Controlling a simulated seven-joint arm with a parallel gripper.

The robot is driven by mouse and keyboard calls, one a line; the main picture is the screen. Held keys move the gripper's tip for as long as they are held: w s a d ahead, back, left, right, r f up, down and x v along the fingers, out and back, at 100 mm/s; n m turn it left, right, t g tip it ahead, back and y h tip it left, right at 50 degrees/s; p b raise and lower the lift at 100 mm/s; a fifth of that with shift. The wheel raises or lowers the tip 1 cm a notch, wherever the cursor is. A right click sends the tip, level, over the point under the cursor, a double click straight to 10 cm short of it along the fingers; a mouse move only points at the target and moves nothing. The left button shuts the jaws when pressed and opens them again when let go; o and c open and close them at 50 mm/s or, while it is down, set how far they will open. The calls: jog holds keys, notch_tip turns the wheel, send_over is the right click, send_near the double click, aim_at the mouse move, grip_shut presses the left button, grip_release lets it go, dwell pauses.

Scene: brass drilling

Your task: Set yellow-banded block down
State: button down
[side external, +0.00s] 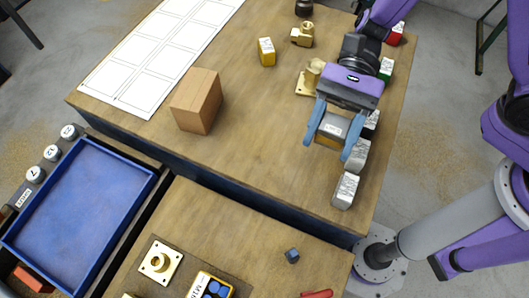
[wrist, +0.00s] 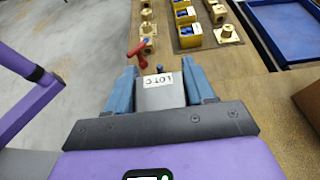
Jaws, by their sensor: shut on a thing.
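My gripper (side external: 336,137) is shut on the yellow-banded block (side external: 332,128), a grey-white block with a label on top and a yellow band low on its side. In the wrist view the block (wrist: 160,93) sits between the two blue fingers, its label reading LOT C. My gripper points down near the right side of the wooden table (side external: 255,140). I cannot tell whether the block's underside touches the table.
White-topped blocks (side external: 345,190) (side external: 357,154) stand in a row along the right edge, close to my gripper. A brass part (side external: 309,79) is just behind it. A yellow block (side external: 266,52), wooden block (side external: 197,101) and white gridded sheet (side external: 163,50) lie left. The middle is clear.

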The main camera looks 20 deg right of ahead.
aim_at(263, 164)
jog(key=w+a+f, duration=0.1)
jog(key=a+f, duration=0.1)
jog(key=w+a+f, duration=0.2)
jog(key=a, duration=0.1)
jog(key=w+a+f, duration=0.2)
jog(key=a+f, duration=0.1)
jog(key=shift+a, duration=0.15)
jog(key=shift+w+a+f, duration=0.3)
jog(key=shift+a+f, duration=0.1)
jog(key=shift+f, duration=0.2)
jog(key=shift+a+f, duration=0.1)
jog(key=shift+f, duration=1.55)
jog(key=shift+f, duration=0.15)
jog(key=shift+c, duration=2)
grip_release()
